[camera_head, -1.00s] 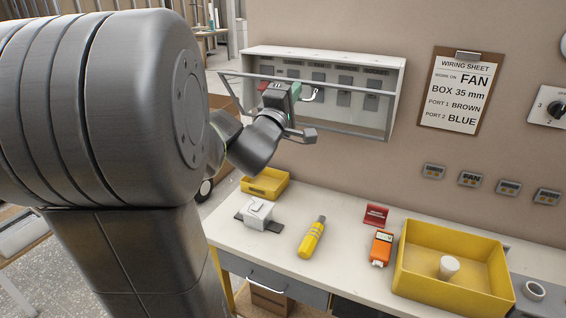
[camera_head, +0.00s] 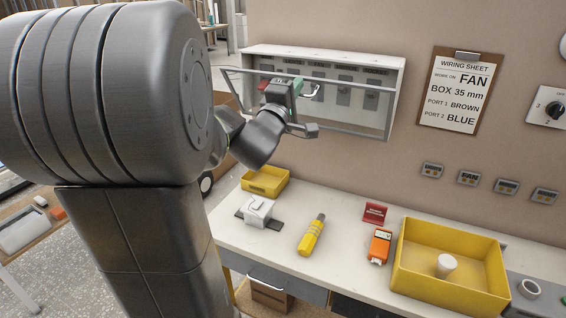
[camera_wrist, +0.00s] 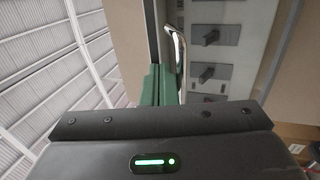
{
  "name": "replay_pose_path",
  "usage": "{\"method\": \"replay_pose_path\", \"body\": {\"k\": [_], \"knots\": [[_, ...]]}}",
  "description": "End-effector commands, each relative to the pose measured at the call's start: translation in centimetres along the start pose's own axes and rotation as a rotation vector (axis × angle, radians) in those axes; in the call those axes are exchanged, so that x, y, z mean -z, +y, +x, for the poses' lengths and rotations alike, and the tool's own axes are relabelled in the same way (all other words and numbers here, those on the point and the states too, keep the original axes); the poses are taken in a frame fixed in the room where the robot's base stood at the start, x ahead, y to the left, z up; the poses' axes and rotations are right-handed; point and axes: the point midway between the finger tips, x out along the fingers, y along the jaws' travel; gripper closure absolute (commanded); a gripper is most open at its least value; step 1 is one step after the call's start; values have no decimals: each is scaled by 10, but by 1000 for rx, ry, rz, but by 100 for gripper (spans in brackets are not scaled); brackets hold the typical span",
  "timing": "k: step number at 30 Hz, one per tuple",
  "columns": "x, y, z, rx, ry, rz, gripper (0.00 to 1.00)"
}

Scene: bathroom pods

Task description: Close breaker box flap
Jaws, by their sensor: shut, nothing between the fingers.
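The breaker box (camera_head: 399,75) is a pale case on the wall with a row of several grey breakers inside. Its clear flap (camera_head: 358,87) has a thin grey frame and stands ajar, its upper bar out in front of the box. A silver handle (camera_head: 316,91) is on the flap; it also shows in the wrist view (camera_wrist: 178,48). My gripper (camera_head: 297,86) is at the flap beside the handle, its green fingers together and empty. In the wrist view the fingers (camera_wrist: 158,86) are close to the handle; contact is unclear. My wrist hides part of the flap.
Below is a white workbench (camera_head: 340,236) with a small yellow bin (camera_head: 265,181), a white device (camera_head: 257,210), a yellow tool (camera_head: 311,236), an orange meter (camera_head: 380,246) and a large yellow tray (camera_head: 445,290). A wiring sheet (camera_head: 460,92) hangs right of the box.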

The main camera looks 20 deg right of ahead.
Motion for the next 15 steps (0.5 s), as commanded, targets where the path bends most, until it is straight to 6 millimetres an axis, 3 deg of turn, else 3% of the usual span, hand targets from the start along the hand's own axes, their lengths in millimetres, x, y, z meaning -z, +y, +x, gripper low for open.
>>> {"method": "replay_pose_path", "body": {"k": [15], "knots": [[0, 3, 6, 0, -1, 0, 100]]}}
